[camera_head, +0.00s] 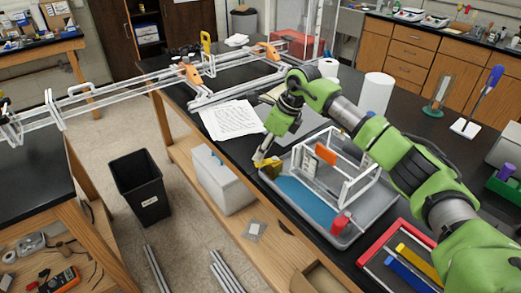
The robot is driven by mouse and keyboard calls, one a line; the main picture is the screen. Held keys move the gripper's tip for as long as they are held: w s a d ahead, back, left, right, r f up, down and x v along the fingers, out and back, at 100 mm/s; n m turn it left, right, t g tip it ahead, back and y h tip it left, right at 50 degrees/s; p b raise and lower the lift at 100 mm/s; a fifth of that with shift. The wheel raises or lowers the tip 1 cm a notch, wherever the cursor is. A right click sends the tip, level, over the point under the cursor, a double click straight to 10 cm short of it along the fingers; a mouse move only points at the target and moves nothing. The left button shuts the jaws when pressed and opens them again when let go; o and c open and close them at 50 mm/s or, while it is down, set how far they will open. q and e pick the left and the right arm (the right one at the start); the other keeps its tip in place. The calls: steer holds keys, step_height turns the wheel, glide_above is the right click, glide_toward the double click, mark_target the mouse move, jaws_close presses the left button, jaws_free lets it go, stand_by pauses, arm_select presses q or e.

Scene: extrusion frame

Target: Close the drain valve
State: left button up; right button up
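A grey tray (352,229) holding blue liquid (303,199) sits on the black bench. A white frame (345,192) with an orange plate (325,153) stands in it. A small yellow part (272,169) is at the tray's left end, and a red part (341,222) is at its front corner. I cannot tell for sure which is the drain valve. My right gripper (262,158) points down right beside the yellow part and partly covers it. Contact and finger opening are too small to tell. My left gripper is not in view.
Papers (230,119) lie behind the tray, and a white roll (375,95) stands beyond it. A red-edged tray (378,244) with coloured bars is at the front right. A long rail frame (150,79) spans to the left bench. A black bin (140,188) stands on the floor.

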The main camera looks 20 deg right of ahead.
steer(key=shift+w+a+f, duration=0.1)
steer(key=shift+a+f, duration=0.1)
steer(key=shift+f, duration=0.3)
steer(key=shift+a+f, duration=0.1)
steer(key=shift+f, duration=0.2)
steer(key=shift+w+f, duration=0.15)
steer(key=shift+f, duration=0.15)
jaws_close()
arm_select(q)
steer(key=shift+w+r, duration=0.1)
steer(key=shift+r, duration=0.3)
